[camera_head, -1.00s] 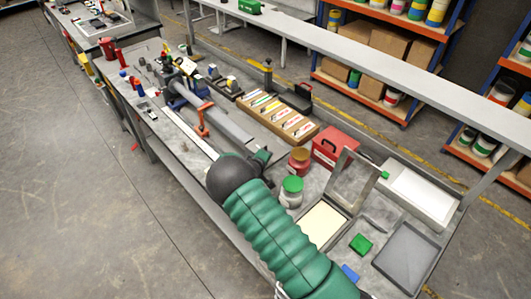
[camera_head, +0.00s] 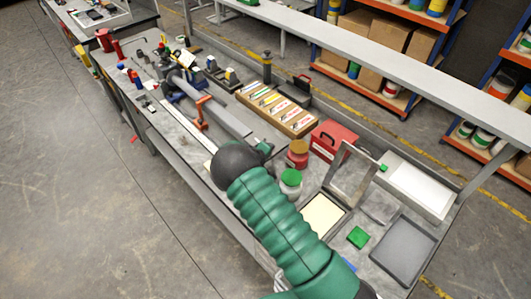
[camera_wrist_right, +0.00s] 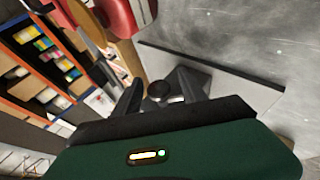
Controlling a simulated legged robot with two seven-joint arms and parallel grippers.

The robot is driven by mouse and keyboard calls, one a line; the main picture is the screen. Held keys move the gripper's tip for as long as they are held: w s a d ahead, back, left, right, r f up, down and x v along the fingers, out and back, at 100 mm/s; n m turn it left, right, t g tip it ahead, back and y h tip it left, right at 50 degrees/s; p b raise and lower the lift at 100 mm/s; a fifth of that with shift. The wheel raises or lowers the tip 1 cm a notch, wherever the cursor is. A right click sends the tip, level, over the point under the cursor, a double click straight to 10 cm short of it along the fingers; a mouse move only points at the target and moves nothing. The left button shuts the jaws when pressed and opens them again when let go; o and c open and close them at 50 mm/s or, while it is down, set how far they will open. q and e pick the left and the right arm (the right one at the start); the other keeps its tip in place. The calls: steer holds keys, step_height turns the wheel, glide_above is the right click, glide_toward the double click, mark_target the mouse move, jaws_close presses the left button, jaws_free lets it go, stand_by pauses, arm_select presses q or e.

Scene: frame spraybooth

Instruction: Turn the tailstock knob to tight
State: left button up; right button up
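My right arm crosses the bench in the head view, with the right gripper (camera_head: 264,149) mostly hidden behind its dark wrist ball. In the right wrist view the two dark fingers of the right gripper (camera_wrist_right: 163,91) stand apart. A dark round knob (camera_wrist_right: 159,90) shows between them, on or in front of a dark grey block (camera_wrist_right: 187,82). I see no finger clearly touching the knob, and its tight or loose setting cannot be read. In the head view the knob is too small or hidden to make out. My left gripper is not in view.
A grey bar-like machine bed (camera_head: 229,121) with an orange-red support (camera_head: 201,113) lies behind the gripper. The aisle at left is clear.

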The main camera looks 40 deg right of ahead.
steer(key=p+v, duration=0.1)
steer(key=v, duration=1.5)
steer(key=shift+s+a+r, duration=0.15)
steer(key=shift+a, duration=0.2)
